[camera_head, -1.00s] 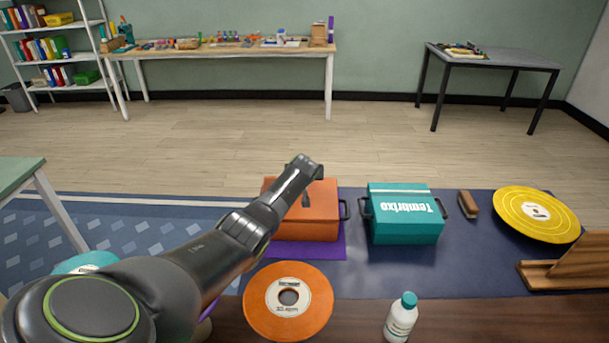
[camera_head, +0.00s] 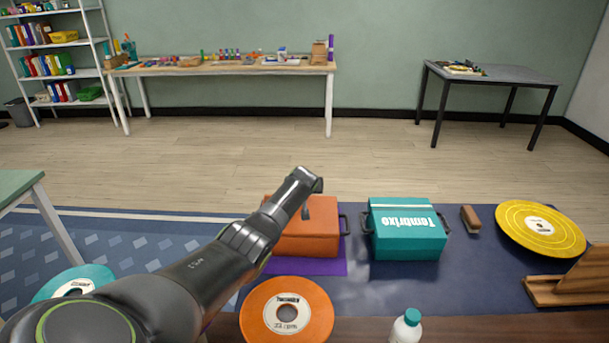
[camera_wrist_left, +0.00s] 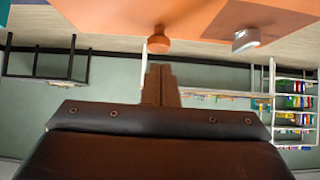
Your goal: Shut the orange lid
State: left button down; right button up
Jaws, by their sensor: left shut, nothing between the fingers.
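The orange box (camera_head: 318,246) stands on a purple mat (camera_head: 305,268) in the middle of the head view. Its lid (camera_head: 328,211) appears to lie down over it, but my left arm hides much of the lid, and I cannot tell whether a gap is left. My left gripper (camera_head: 306,213) is over the box's top, pointing down, shut and empty. In the left wrist view, which looks upside down, the shut fingers (camera_wrist_left: 160,72) are close to an orange knob (camera_wrist_left: 158,44) on an orange surface (camera_wrist_left: 120,18). Touching cannot be told. My right gripper is out of view.
A teal box (camera_head: 405,230) stands right of the orange one, then a brush (camera_head: 470,218) and a yellow record (camera_head: 540,226). An orange record (camera_head: 262,318), a white bottle (camera_head: 406,328) and a wooden stand (camera_head: 575,285) are nearer. A teal record (camera_head: 52,286) is left.

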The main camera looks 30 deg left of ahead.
pick_arm(q)
notch_tip(320, 180, up, 3)
jog(key=shift+r+p, duration=0.2)
jog(key=shift+p, duration=0.8)
jog(key=shift+s+d+r, duration=0.1)
jog(key=shift+s+d, duration=0.05)
jog(key=shift+d, duration=0.1)
jog(key=p+v, duration=0.1)
jog(key=v, duration=0.8)
jog(key=shift+a+r, duration=0.2)
jog(key=shift+r, duration=0.15)
jog(key=shift+f, duration=0.1)
